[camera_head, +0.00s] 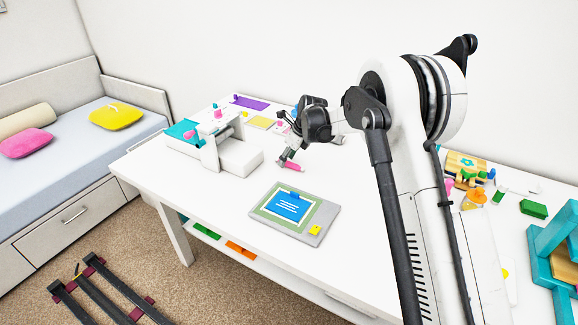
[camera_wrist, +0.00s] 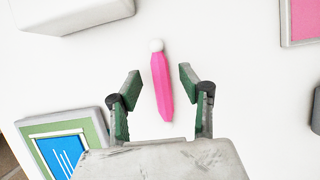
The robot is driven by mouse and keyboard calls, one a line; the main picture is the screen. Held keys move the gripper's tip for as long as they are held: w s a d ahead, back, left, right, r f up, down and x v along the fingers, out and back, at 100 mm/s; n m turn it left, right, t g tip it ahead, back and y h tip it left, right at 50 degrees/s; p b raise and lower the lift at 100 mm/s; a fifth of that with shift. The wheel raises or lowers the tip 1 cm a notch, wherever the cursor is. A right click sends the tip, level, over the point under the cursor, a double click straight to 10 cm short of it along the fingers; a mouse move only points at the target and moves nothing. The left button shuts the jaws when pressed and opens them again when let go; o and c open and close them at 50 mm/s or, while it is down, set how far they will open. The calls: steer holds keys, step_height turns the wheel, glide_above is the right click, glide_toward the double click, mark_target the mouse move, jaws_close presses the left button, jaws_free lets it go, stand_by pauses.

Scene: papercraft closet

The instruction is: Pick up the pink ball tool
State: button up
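The pink ball tool (camera_wrist: 161,85) lies on the white table in the wrist view, a pink faceted handle with a white ball at its far end. My gripper (camera_wrist: 159,92) is open, with one green-padded finger on each side of the handle and a gap on both sides. In the head view the pink tool (camera_head: 291,166) lies on the table close by my gripper (camera_head: 285,158). The wrist view does not show clearly how high the fingers are above the table.
A grey board with a green and blue card (camera_head: 290,207) lies nearer the table's front edge. A white die-cutting machine (camera_head: 228,150) stands to the left. Small blocks and a green box (camera_head: 533,209) lie at the right. The table (camera_head: 235,195) is clear around the tool.

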steer(key=shift+w+a+f, duration=0.1)
steer(key=shift+a+f, duration=0.05)
steer(key=shift+f, duration=0.35)
steer(key=shift+f, duration=0.1)
jaws_close()
